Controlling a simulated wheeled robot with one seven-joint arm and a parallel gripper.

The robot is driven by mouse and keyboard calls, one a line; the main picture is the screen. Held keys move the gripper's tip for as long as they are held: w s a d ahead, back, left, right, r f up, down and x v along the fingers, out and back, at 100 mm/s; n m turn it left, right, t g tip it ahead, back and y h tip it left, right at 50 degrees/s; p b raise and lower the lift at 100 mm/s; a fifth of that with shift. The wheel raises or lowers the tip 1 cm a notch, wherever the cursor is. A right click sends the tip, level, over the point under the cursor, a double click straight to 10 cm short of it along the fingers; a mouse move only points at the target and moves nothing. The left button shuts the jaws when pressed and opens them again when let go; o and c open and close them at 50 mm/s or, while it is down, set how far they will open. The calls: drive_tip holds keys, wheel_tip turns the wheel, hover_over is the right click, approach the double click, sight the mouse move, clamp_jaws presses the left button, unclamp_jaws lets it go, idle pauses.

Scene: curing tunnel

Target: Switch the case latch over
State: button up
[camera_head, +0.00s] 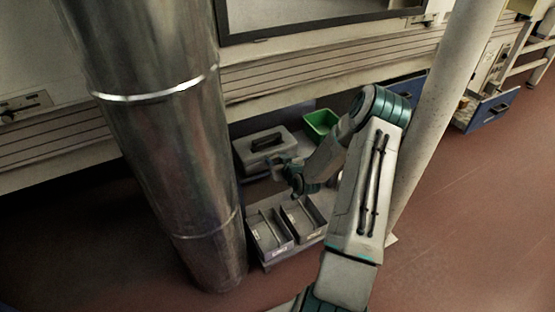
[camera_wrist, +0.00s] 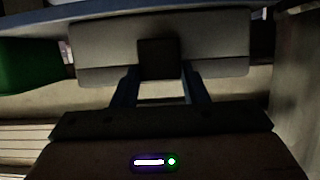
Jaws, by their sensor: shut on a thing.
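The grey case (camera_head: 246,150) stands low under the long machine body, left of the green bin, with a dark handle on top. In the wrist view the case (camera_wrist: 214,42) spans the upper middle, and a dark block, which looks like the latch (camera_wrist: 159,55), sits at its centre. My gripper (camera_wrist: 160,72) has one finger at each side of this block and is shut on it. In the head view my gripper (camera_head: 287,166) is small at the case's front right. I cannot tell the latch's position there.
A large metal column (camera_head: 165,130) stands left of the case. A pale post (camera_head: 440,110) stands to the right. Two open grey trays (camera_head: 270,258) lie in front of the case. The green bin (camera_head: 321,121) also shows in the wrist view (camera_wrist: 28,66).

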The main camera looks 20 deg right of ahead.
idle(0.3)
drive_tip(key=o, duration=1)
drive_tip(key=shift+s, duration=0.1)
drive_tip(key=p+v, duration=0.1)
drive_tip(key=v, duration=1.2)
drive_tip(key=shift+s+r, duration=0.2)
drive_tip(key=shift+s, duration=0.05)
